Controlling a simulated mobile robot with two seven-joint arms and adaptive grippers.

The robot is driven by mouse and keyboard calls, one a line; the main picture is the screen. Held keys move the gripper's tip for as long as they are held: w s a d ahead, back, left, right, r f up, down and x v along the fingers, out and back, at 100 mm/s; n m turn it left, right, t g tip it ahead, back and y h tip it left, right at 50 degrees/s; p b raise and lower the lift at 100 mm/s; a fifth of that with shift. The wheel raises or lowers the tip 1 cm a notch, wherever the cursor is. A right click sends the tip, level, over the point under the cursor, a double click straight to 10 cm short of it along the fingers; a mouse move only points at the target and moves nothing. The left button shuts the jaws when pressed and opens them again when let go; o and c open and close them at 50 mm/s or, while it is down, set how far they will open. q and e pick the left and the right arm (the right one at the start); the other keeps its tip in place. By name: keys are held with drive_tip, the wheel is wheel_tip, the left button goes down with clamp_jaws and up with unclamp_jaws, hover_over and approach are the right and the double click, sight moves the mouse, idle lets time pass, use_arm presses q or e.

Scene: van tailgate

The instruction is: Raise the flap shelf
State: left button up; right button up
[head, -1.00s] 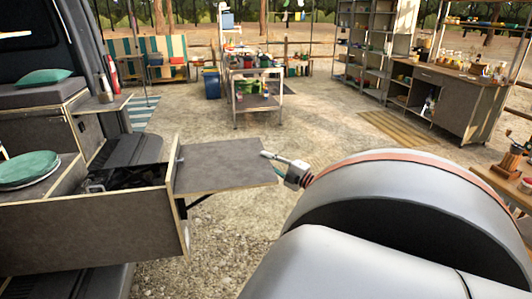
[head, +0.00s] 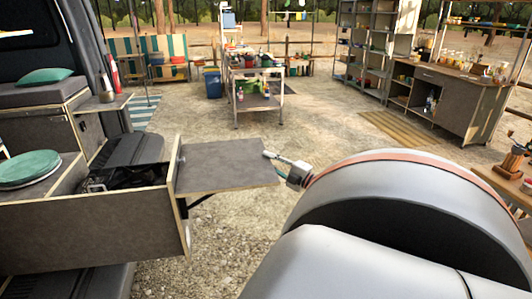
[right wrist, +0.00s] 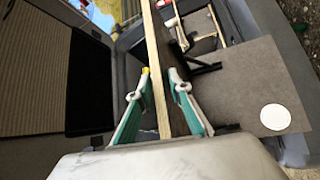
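The flap shelf (head: 225,166) is a grey board with a pale plywood edge. It sticks out roughly level from the right end of the drawer box (head: 85,228) at the van's tailgate. A dark bracket (head: 199,201) shows under it. My right gripper (head: 268,155) is at the shelf's outer right edge. In the right wrist view, its teal fingers (right wrist: 158,74) lie on both sides of the shelf's plywood edge (right wrist: 154,60), their tips close against the board. It looks shut on the shelf. My left gripper is out of view.
My right arm fills the lower right of the head view. A metal trolley (head: 257,101) stands behind on open gravel. A workbench (head: 445,100) is at the right. A small wooden table (head: 503,188) is at the right edge. Gravel around the shelf is clear.

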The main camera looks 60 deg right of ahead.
drive_tip(key=v, duration=1.1)
drive_tip(key=shift+r, duration=0.15)
drive_tip(key=a+f+m+g+y, duration=0.1)
drive_tip(key=a+f+m+g, duration=0.2)
drive_tip(key=a+f, duration=1.05)
drive_tip(key=a+f+m+g+y, duration=0.1)
drive_tip(key=a+f+m+g, duration=0.2)
drive_tip(key=a+f, duration=1.1)
drive_tip(key=a+r+m+g+y, duration=0.1)
drive_tip(key=a+r+m, duration=0.1)
drive_tip(key=a, duration=1.5)
drive_tip(key=a+r+m+g+y, duration=0.1)
drive_tip(key=a+m+g, duration=0.1)
drive_tip(key=a, duration=1.5)
drive_tip(key=shift+s+a+r+y, duration=0.2)
drive_tip(key=shift+s+r+y, duration=0.1)
drive_tip(key=shift+r, duration=0.1)
